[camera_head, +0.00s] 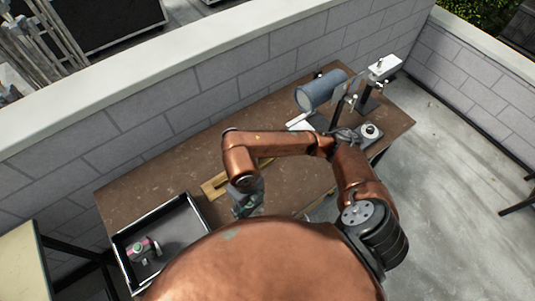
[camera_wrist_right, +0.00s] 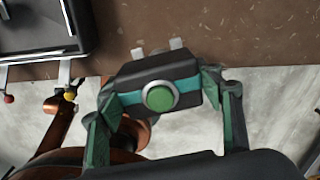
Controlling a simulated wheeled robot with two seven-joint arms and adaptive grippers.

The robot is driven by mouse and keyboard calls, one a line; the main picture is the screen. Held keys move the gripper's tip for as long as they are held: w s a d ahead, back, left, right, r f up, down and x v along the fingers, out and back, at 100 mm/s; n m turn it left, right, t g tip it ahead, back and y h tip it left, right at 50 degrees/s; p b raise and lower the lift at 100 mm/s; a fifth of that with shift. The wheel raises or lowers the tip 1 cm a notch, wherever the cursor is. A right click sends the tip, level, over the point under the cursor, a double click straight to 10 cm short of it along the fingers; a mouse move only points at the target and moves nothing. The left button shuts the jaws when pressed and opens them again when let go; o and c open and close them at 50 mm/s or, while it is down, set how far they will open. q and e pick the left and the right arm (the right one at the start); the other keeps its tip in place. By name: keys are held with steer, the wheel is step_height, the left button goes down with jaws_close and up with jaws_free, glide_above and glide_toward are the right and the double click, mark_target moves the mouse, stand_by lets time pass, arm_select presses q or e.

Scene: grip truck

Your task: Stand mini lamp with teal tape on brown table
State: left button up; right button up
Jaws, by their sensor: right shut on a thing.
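The mini lamp with teal tape (camera_wrist_right: 155,85) is a dark box with a teal band and a round green face in a grey ring. It fills the middle of the right wrist view. My right gripper (camera_wrist_right: 163,106) is shut on it, one finger on each side. In the head view my right gripper (camera_head: 246,204) is over the front part of the brown table (camera_head: 135,190), right of a dark tray. The lamp is hard to make out there, and its height above the table cannot be told. My left gripper is not in view.
The dark tray (camera_head: 120,243) at the left holds a small lamp with pink tape (camera_head: 143,250). A wooden piece (camera_head: 213,187) lies beside my gripper. A blue-grey cylinder (camera_head: 318,93) and a white-headed device (camera_head: 384,67) are at the back right. The table's left-middle is clear.

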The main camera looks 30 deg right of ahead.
steer(key=shift+s+a+m, duration=0.2)
steer(key=shift+s+m, duration=0.05)
steer(key=shift+m, duration=0.65)
steer(key=shift+w+d+f, duration=0.1)
steer(key=shift+d, duration=0.05)
steer(key=shift+m, duration=0.3)
steer(key=w+d+f, duration=0.2)
steer(key=d+f, duration=0.1)
steer(key=f, duration=0.1)
steer(key=w+d+f, duration=0.3)
steer(key=d+f, duration=0.1)
steer(key=w+d+f+p, duration=0.1)
steer(key=w+d+f, duration=0.1)
steer(key=d+f, duration=0.2)
steer(key=shift+w+d, duration=0.1)
steer(key=shift+w, duration=0.2)
steer(key=shift+f, duration=0.35)
